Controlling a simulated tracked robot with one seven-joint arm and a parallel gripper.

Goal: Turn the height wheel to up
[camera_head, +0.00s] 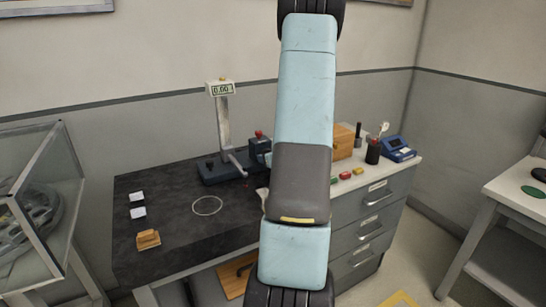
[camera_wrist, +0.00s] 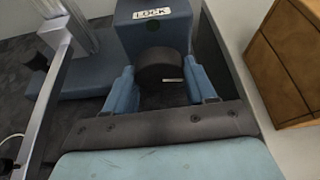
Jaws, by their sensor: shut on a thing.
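The height wheel (camera_wrist: 158,64) is a dark round knob with a short white mark, on the front of a blue housing (camera_wrist: 122,30) labelled LOCK. My gripper (camera_wrist: 163,84) is shut on the wheel, one blue finger on each side of it. The white mark shows near the wheel's right side. In the head view the housing (camera_head: 258,147) is at the right end of a gauge stand (camera_head: 222,122) with a display (camera_head: 221,89) that seems to read 0.00. My arm hides the wheel and my gripper there.
A blue device (camera_head: 397,148) is farther right.

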